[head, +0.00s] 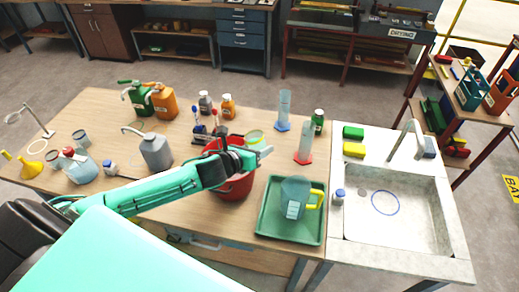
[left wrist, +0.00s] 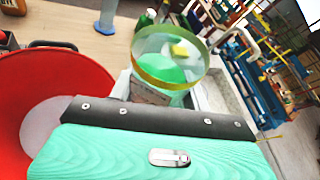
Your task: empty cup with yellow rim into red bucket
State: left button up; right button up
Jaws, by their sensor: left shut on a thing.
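My left gripper (head: 258,156) is shut on the clear cup with the yellow rim (head: 255,137). The cup also shows large in the left wrist view (left wrist: 168,62), where its rim is whole and its lower part is partly hidden by the gripper. Green and yellow show through the cup; I cannot tell whether it holds anything. The red bucket (head: 236,188) stands on the wooden table under my left gripper, partly hidden by it. In the left wrist view the bucket (left wrist: 85,72) lies left of the cup, and the cup appears beside its opening. My right gripper is not in view.
A green tray (head: 267,226) with a blue jug (head: 295,197) is right of the bucket. Two cylinders (head: 283,110) (head: 304,143) and several bottles stand behind. A grey can (head: 156,152) stands left. A sink (head: 390,205) adjoins the table at right.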

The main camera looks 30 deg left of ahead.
aim_at(255, 138)
pick_arm(q)
jog(key=shift+a+r+p, duration=0.2)
jog(key=shift+r+p, duration=0.3)
jog(key=shift+r, duration=0.4)
jog(key=shift+a+r+n+h, duration=0.2)
jog(key=shift+r+n, duration=0.1)
jog(key=shift+r, duration=0.25)
jog(key=shift+a+r+n+h, duration=0.2)
jog(key=shift+r+n, duration=0.1)
jog(key=shift+r, duration=0.25)
jog(key=shift+d+f+n+t+h+b, duration=0.15)
jog(key=shift+f+n+b, duration=0.15)
jog(key=shift+f+b, duration=0.3)
jog(key=shift+d+f+n+t+h+b, duration=0.15)
jog(key=shift+f+n+b, duration=0.15)
jog(key=shift+f+b, duration=0.25)
jog(key=shift+f+n+h+b, duration=0.4)
jog(key=shift+n+b, duration=0.2)
jog(key=shift+b, duration=0.45)
jog(key=shift+d+f+n+t+b, duration=0.15)
jog(key=shift+n+t+b, duration=0.25)
jog(key=shift+n+b, duration=0.3)
jog(key=shift+n+h+b, duration=0.5)
jog(key=shift+n+b, duration=0.05)
jog(key=shift+n, duration=0.05)
jog(key=shift+n+t+b, duration=0.7)
jog(key=shift+n+b, duration=0.5)
jog(key=shift+n, duration=0.2)
